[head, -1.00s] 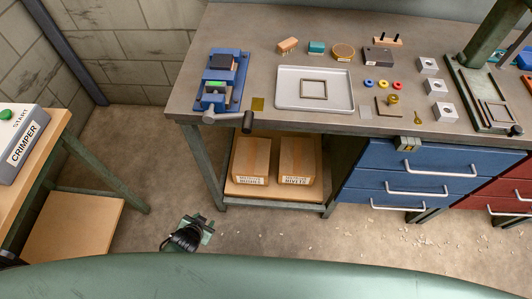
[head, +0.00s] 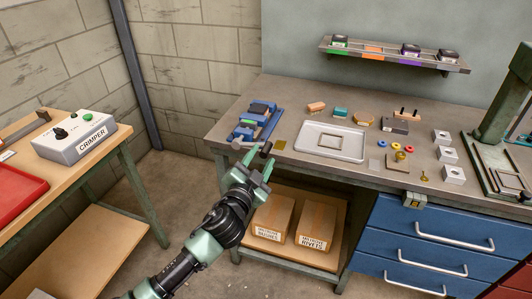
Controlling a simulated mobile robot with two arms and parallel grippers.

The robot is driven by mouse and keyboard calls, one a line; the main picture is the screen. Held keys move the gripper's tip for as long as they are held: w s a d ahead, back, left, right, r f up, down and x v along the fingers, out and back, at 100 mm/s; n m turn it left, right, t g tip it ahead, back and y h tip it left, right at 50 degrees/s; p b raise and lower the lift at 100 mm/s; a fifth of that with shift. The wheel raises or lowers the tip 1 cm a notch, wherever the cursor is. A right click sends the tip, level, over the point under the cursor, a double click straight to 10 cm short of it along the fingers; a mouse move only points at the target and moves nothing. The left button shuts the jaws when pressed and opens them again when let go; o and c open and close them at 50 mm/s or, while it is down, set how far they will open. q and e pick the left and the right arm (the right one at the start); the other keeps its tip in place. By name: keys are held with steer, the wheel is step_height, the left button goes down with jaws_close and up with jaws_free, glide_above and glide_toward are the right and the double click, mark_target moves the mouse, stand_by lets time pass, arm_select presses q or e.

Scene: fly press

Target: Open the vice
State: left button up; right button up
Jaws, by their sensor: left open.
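The blue vice (head: 256,122) stands on the left end of the grey workbench. A green piece shows between its parts, and a dark-ended handle (head: 265,150) sticks out at its front, over the bench edge. My left gripper (head: 258,160) is open, with its green fingers up at the handle's end. I cannot tell whether the fingers touch the handle or are only close to it. The gripper hides part of the vice's front. My right gripper is not in view.
A white tray (head: 302,145) with a square frame lies right of the vice, with several small parts beyond it. Cardboard boxes (head: 272,217) sit on the shelf below. The crimper (head: 75,138) stands on a wooden table at left. A green press (head: 500,100) stands at right.

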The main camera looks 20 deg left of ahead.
mark_target(266, 154)
arm_select(q)
steer(key=shift+w+d, duration=0.15)
steer(key=shift+w, duration=1.65)
steer(key=shift+s, duration=0.1)
jaws_close()
steer(key=shift+f, duration=0.25)
steer(key=shift+s, duration=0.15)
